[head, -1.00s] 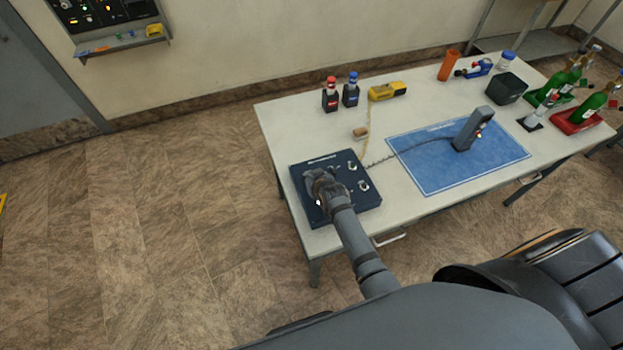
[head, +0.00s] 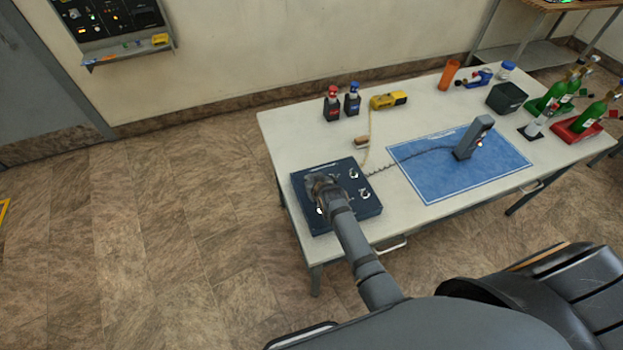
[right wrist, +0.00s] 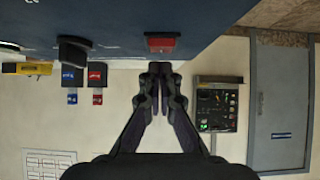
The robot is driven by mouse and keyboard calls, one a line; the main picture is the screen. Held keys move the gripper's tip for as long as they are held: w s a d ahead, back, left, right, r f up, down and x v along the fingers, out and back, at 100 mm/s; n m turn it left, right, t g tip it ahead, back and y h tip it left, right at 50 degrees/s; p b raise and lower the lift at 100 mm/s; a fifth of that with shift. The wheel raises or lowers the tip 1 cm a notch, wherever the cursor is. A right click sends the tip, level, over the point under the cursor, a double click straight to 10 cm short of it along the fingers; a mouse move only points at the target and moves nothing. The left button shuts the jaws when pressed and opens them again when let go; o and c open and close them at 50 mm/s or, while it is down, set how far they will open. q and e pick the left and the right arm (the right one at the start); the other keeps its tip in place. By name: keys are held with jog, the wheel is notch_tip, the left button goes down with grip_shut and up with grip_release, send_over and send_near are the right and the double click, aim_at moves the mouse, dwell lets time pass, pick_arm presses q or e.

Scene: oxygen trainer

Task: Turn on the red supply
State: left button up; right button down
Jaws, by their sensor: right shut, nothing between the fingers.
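A dark blue control box (head: 368,208) lies at the front left of the white table, with small round parts on its right half. My right gripper (head: 318,181) is over the box's left half, shut and empty, and hides that part. In the right wrist view, turned upside down, a red switch-like piece (right wrist: 161,43) sticks out from the box face (right wrist: 120,20). My closed fingertips (right wrist: 160,68) are close by it; I cannot tell whether they touch. A black piece (right wrist: 73,50) sits to the left of the red one. My left gripper is not in view.
A red-topped bottle (head: 332,104) and a blue-topped bottle (head: 352,99) stand behind the box, beside a yellow device (head: 389,100). A blue mat (head: 440,180) with a grey handset (head: 473,138) lies to the right.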

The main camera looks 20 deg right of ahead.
jog(key=r+p, duration=0.2)
jog(key=r, duration=0.1)
jog(key=r+p, duration=0.2)
jog(key=shift+w, duration=0.25)
jog(key=shift+s+r+b, duration=0.35)
jog(key=shift+s+b, duration=0.2)
jog(key=shift+s, duration=0.25)
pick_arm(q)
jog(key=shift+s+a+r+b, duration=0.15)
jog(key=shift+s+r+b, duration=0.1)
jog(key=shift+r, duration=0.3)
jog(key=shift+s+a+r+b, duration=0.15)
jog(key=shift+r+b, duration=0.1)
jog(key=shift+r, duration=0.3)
pick_arm(e)
jog(key=s+r, duration=0.4)
jog(key=r, duration=0.2)
jog(key=shift+s, duration=0.35)
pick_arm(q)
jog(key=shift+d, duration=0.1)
pick_arm(e)
jog(key=shift+d, duration=0.1)
